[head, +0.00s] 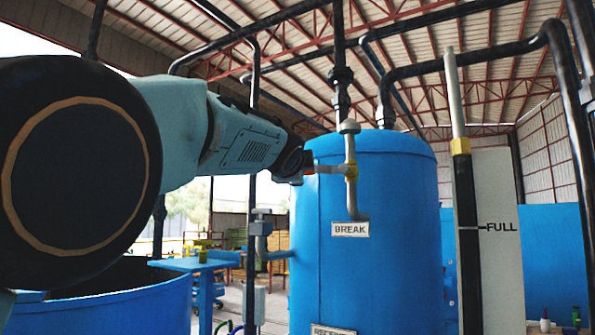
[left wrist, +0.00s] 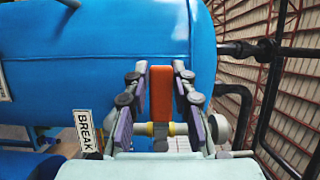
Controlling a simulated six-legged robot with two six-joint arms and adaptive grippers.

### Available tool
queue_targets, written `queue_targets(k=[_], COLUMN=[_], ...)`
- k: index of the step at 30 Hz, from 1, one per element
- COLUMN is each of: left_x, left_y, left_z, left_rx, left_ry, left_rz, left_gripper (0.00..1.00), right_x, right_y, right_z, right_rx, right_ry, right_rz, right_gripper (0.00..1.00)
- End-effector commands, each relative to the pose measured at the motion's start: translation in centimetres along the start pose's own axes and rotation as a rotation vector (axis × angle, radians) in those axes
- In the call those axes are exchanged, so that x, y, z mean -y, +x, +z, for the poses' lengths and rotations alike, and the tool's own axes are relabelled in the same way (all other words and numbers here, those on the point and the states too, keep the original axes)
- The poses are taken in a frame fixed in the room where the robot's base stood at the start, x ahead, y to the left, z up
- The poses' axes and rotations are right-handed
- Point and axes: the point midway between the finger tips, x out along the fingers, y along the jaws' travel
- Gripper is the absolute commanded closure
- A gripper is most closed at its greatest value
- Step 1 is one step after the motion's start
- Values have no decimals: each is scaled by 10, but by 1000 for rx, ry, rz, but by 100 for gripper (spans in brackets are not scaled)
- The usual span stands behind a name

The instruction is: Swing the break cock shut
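The break cock's orange lever (left wrist: 160,93) stands upright in the left wrist view, in front of the blue tank. Its pipe with yellow fittings (left wrist: 147,129) crosses below the lever. In the head view the cock's yellow fitting (head: 351,171) sits on a thin grey pipe above the BREAK label (head: 350,229); the lever is mostly hidden by my gripper. My left gripper (left wrist: 161,72) is open, one finger on each side of the lever, with narrow gaps visible. It also shows at the cock in the head view (head: 300,166). My right gripper is not in view.
The large blue tank (head: 375,270) stands behind the cock. A gauge panel marked FULL (head: 497,270) with a black column is at right. Black pipes (head: 575,130) run overhead and down the right side. A blue open vessel (head: 120,308) is at lower left.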

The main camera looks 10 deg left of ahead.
Motion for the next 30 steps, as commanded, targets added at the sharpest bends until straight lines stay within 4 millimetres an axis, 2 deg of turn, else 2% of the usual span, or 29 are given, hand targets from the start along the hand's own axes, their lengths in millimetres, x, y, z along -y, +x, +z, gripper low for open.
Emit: queue_targets(k=[1,6,17,23,30], left_x=[-2,-1,1,1,1], left_y=[0,0,-2,-17,-46], left_z=[0,1,1,1,0], left_rx=[0,1,1,2,1], left_ry=[1,3,6,6,7], left_rz=[3,1,-1,0,-1], left_gripper=[70,55,55,55,55], right_x=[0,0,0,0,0], right_y=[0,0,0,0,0], right_z=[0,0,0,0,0], right_rx=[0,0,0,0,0], right_ry=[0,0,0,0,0], right_rz=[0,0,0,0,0], right_gripper=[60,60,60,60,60])
